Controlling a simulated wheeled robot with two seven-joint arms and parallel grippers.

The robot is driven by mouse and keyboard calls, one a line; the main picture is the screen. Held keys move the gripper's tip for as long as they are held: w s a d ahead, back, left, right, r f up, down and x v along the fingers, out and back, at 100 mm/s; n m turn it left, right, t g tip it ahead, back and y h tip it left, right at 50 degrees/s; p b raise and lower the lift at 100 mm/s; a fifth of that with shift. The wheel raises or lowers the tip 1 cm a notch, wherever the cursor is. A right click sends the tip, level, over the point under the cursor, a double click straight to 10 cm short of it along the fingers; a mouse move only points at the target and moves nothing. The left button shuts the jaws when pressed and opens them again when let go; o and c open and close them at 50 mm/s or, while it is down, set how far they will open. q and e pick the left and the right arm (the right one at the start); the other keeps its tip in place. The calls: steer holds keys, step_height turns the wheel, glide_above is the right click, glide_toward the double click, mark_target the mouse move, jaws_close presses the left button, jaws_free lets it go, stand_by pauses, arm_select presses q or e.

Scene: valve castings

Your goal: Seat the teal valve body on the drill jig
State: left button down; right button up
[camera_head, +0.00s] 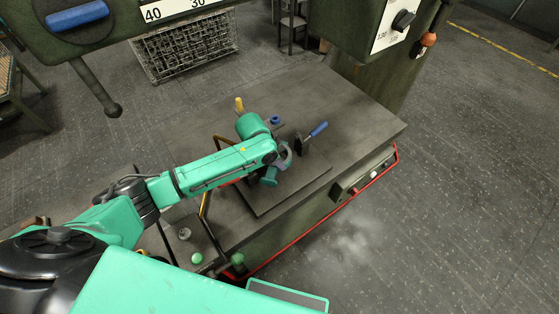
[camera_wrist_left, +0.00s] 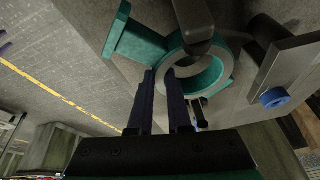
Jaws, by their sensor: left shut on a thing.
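The teal valve body (camera_head: 270,177) shows just below my left gripper (camera_head: 283,157), over a dark flat plate on the machine table. In the left wrist view the valve body (camera_wrist_left: 208,72) is a teal ring with a flange arm to the left. The two dark fingers of my left gripper (camera_wrist_left: 166,98) are closed on the ring's near wall. A dark rounded bar (camera_wrist_left: 193,18) crosses the ring's opening from above. I cannot tell whether the body touches what is under it. The drill jig cannot be made out for certain. My right gripper is not in view.
The dark plate (camera_head: 300,193) lies on the grey table (camera_head: 350,110). A blue knob (camera_head: 274,120) and a yellow handle (camera_head: 239,104) are behind my arm. The table's right side is clear.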

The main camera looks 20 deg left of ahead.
arm_select(q)
steer(key=shift+w, duration=0.15)
steer(key=shift+f, duration=0.35)
steer(key=shift+f+b, duration=0.35)
steer(key=shift+f, duration=0.05)
stand_by(0.5)
steer(key=shift+f+b, duration=0.45)
steer(key=shift+f, duration=0.25)
steer(key=c, duration=0.8)
jaws_free()
steer(key=shift+s+r, duration=0.1)
steer(key=shift+s, duration=0.1)
steer(key=shift+s+a, duration=0.1)
steer(key=v, duration=1.4)
steer(key=shift+s+r, duration=0.1)
steer(key=shift+s, duration=0.05)
